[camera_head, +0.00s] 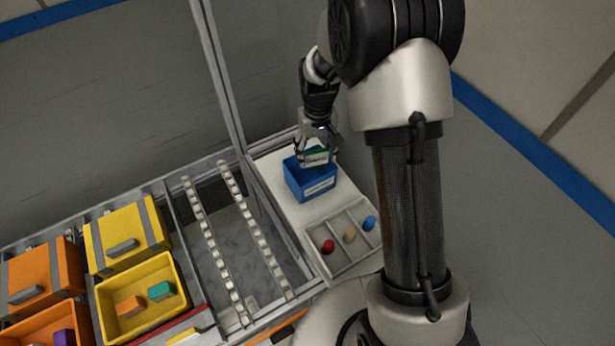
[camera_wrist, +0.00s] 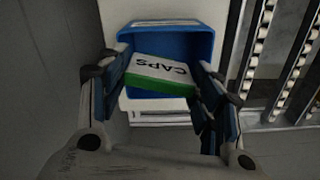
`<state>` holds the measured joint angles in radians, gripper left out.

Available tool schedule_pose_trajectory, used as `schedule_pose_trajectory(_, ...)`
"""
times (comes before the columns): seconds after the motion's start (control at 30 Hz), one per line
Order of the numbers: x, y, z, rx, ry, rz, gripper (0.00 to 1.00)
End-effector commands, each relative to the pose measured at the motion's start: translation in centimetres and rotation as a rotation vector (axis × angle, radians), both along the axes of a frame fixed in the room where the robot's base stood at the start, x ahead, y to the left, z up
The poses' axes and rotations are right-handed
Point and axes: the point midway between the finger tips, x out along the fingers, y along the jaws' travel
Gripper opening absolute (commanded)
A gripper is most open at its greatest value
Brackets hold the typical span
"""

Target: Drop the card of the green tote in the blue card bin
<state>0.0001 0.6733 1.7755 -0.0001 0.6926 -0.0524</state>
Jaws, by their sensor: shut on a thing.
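My gripper (camera_head: 317,148) is shut on a white card (camera_wrist: 160,70) with a green edge and the word "CAPS". In the wrist view the card lies between the two fingers, over the opening of the blue card bin (camera_wrist: 206,45). In the head view the blue bin (camera_head: 313,186) stands on a white shelf, with a pale label on its front, and the card (camera_head: 316,156) shows at its back rim. Whether the card is above or partly inside the bin is hard to tell. No green tote is in view.
Roller rails (camera_head: 213,250) run to the left. Further left are a yellow open tote (camera_head: 140,297) and an orange tote (camera_head: 40,325). A grey upright post stands behind the shelf.

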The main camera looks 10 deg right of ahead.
Motion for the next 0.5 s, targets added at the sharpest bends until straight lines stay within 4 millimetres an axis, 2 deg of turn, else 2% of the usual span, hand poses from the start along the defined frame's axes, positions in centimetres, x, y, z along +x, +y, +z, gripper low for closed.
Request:
schedule_pose_trajectory(0.03, 0.0, 0.0, -1.1, 0.0, 0.001, 0.0, 0.41)
schedule_pose_trajectory(0.2, 0.0, 0.0, -2.9, 0.0, 0.001, 0.0, 0.41)
schedule_pose_trajectory(0.5, 0.0, 0.0, -3.3, 0.0, 0.0, 0.0, 0.41)
